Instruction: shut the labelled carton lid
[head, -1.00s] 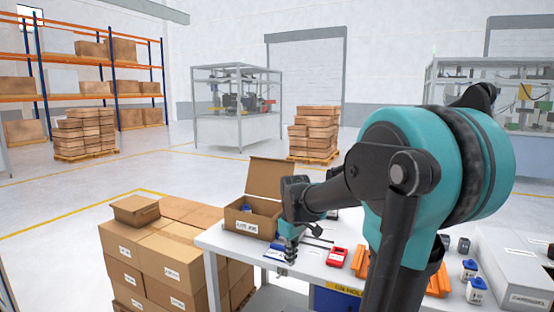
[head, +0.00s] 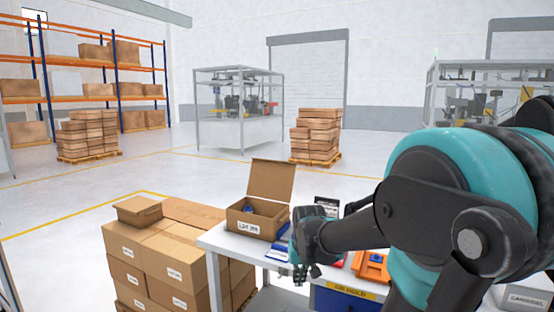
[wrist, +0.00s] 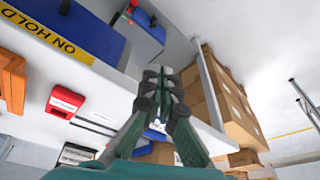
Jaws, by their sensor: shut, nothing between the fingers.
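The labelled carton (head: 246,225) is a small brown box with a white label on its front, standing at the left end of the white table. Its lid (head: 271,180) stands up open at the back edge, leaning slightly backward. Something blue shows inside the carton. My gripper (head: 304,274) is in front and to the right of the carton, at the table's front edge, apart from the lid. In the wrist view my gripper (wrist: 158,84) has its fingers together and empty. I cannot clearly make out the lid in the wrist view.
The white table (head: 222,240) carries a blue item beside the carton and an orange holder (head: 372,266). A red item (wrist: 64,101) and a blue bin marked ON HOLD (wrist: 75,30) show in the wrist view. Stacked brown boxes (head: 165,258) stand left of the table.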

